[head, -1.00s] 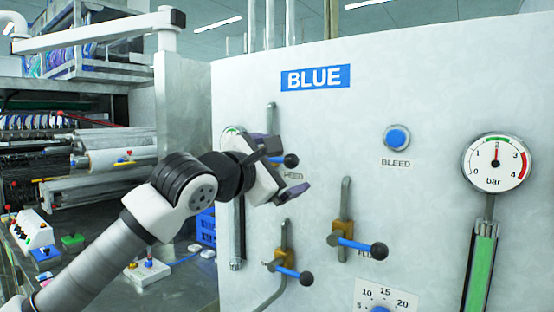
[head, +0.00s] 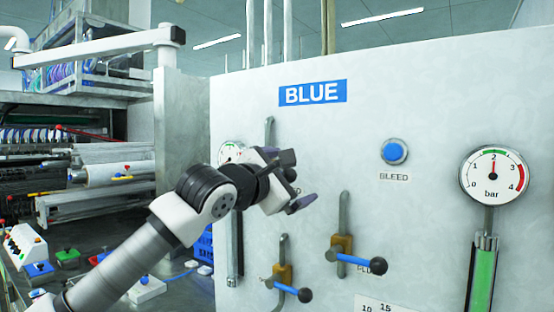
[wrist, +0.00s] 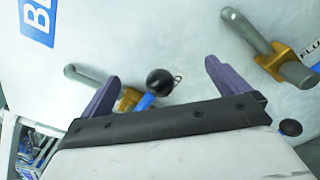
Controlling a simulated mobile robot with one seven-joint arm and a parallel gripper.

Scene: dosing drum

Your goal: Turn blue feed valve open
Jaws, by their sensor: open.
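The feed valve is mostly hidden behind my gripper in the head view; only its black lever knob (head: 290,174) shows. In the wrist view, the feed valve's brass body (wrist: 129,99), short blue lever (wrist: 145,102) and black ball knob (wrist: 160,82) are visible. My gripper (head: 304,180) is open in front of the panel. In the wrist view its two purple fingers (wrist: 163,72) stand wide apart, with the knob between them in the picture. No contact with the lever is visible, and the depth gap is unclear.
The white panel (head: 400,110) carries a blue sign (head: 313,93). The flush valve (head: 342,248) is right of and below my gripper, another blue-lever valve (head: 283,275) is below it. A bleed button (head: 394,152) and pressure gauge (head: 494,175) sit further right.

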